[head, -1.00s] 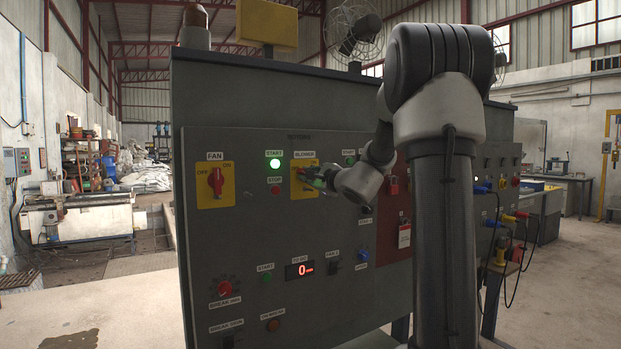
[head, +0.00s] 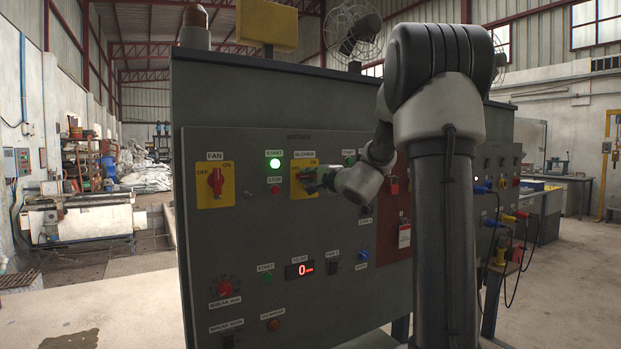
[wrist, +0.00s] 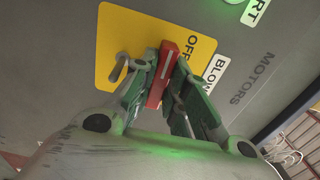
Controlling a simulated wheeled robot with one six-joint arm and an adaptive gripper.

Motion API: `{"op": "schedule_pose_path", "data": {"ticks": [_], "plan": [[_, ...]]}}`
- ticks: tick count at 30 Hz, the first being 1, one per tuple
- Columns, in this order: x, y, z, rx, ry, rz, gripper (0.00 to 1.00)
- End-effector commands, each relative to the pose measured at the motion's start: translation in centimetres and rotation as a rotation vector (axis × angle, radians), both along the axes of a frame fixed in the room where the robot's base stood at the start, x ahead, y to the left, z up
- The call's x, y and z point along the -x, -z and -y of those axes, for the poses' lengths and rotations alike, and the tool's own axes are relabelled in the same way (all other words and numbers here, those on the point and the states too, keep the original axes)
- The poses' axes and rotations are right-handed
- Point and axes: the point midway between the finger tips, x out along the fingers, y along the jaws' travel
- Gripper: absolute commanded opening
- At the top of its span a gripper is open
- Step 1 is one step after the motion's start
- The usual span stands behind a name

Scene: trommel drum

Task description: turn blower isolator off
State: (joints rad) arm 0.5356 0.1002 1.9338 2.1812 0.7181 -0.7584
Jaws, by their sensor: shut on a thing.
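The blower isolator is a red handle on a yellow plate (head: 298,188) under the BLOWER label in the head view. In the wrist view the red handle (wrist: 160,76) stands out from the yellow plate (wrist: 125,45), with OFF printed beside it. My gripper (wrist: 161,80) is at the handle with one finger on each side, shut on it. In the head view my gripper (head: 312,180) reaches the plate from the right and covers part of the handle, so its exact angle is hard to tell there.
The fan isolator (head: 215,181), a similar red handle on yellow, is to the left. A lit green START lamp (head: 275,163) and a red STOP button (head: 275,189) lie between the two isolators. A red panel with a tag (head: 404,236) is to the right.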

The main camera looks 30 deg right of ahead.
Motion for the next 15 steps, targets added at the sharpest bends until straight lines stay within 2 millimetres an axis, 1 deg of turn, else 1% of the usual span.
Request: {"op": "schedule_pose_path", "data": {"ticks": [11,12,15], "plan": [[0.03,0.17,-0.03,0.008,-0.001,-0.004,0.00],[0.03,0.18,-0.04,0.008,-0.001,-0.004,0.21],[0.02,0.15,-0.03,0.007,-0.001,-0.003,0.37]]}}
